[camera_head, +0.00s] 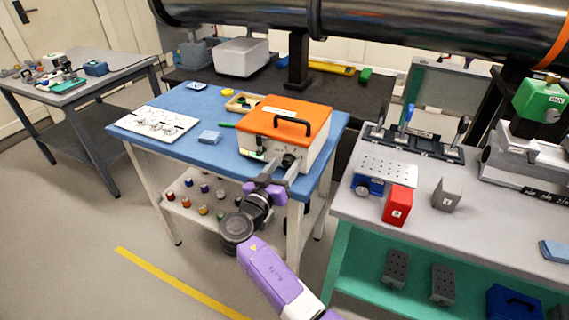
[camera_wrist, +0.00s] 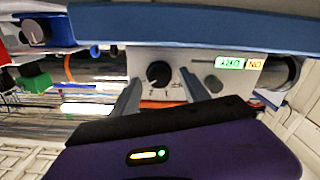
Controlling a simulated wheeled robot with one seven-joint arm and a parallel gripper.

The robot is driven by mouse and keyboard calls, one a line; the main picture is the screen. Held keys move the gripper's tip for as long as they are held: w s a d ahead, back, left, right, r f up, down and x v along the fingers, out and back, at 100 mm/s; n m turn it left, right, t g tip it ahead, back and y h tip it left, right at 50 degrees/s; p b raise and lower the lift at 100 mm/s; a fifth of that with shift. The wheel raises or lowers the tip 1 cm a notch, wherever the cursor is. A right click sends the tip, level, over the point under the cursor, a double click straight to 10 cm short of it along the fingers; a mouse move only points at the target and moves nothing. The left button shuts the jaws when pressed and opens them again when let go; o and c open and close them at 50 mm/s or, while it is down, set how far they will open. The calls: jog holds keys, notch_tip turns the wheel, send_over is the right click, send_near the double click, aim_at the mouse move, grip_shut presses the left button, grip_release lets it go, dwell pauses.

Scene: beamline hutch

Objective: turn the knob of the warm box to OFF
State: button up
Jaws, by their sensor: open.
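The warm box (camera_head: 313,152) is a white box with an orange lid (camera_head: 285,112) and a black handle, standing on the blue table. Its dark knob (camera_head: 288,160) is on the front face, partly hidden by my gripper in the head view. In the wrist view the round black knob (camera_wrist: 158,73) sits on the box's pale front panel (camera_wrist: 207,60). My gripper (camera_head: 272,163) is open in front of that face. In the wrist view its two fingers (camera_wrist: 159,88) lie on either side of the knob; I cannot tell whether they touch it. The knob's pointer is too small to read.
A grey bench (camera_head: 350,205) with a red block (camera_head: 398,204) stands close on the right. Green and orange labels (camera_wrist: 230,63) show beside the knob.

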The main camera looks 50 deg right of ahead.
jog(key=shift+w+d, duration=0.15)
jog(key=shift+d, duration=0.2)
grip_shut()
